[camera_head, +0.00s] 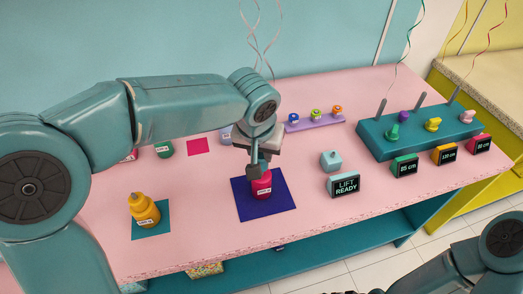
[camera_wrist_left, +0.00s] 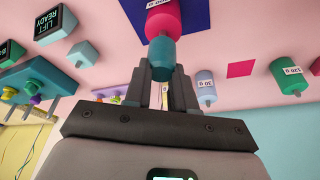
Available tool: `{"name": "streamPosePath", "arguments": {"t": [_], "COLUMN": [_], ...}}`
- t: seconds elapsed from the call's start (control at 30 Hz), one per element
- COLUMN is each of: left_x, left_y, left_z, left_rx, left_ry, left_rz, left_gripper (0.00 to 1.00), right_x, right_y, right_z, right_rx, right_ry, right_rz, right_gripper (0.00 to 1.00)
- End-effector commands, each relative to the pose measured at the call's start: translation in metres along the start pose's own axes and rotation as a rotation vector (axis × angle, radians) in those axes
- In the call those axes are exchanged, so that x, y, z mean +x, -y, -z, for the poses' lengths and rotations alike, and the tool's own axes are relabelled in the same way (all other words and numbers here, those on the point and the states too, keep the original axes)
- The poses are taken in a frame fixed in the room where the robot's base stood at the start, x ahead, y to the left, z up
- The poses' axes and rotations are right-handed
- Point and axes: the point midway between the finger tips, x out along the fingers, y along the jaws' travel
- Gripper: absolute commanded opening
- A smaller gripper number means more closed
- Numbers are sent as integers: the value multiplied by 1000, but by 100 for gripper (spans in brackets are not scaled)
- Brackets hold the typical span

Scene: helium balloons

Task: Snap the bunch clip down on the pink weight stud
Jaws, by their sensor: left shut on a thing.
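The pink weight (camera_head: 262,187) stands upright on a navy mat (camera_head: 284,193) near the middle of the table. It also shows at the top of the left wrist view (camera_wrist_left: 163,20). My left gripper (camera_head: 256,166) points down right over it. In the wrist view its fingers (camera_wrist_left: 163,84) are shut on a teal cylindrical piece, apparently the bunch clip (camera_wrist_left: 162,57). The clip lines up with the weight's top and looks touching or very close. Ribbons (camera_head: 262,48) run down behind my wrist.
A yellow weight (camera_head: 145,208) stands front left; green (camera_head: 164,148) and blue (camera_wrist_left: 205,90) weights stand farther back. A lilac tray (camera_head: 302,126) and teal rack (camera_head: 384,151) hold small coloured pieces. A "LIFT READY" sign (camera_head: 345,187) stands right of the mat.

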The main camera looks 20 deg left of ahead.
Motion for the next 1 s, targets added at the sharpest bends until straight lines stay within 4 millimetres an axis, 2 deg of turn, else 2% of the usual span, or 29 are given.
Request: {"name": "streamPosePath", "arguments": {"t": [0.37,1.0], "left_x": [0,15], "left_y": [0,0], "left_z": [0,-5], "left_rx": [0,0], "left_ry": [0,1], "left_rz": [0,0], "left_gripper": [0,0], "right_x": [0,14], "right_y": [0,-5], "right_z": [0,0], "right_rx": [0,0], "right_ry": [0,0], "right_rz": [0,0], "right_gripper": [100,100]}}
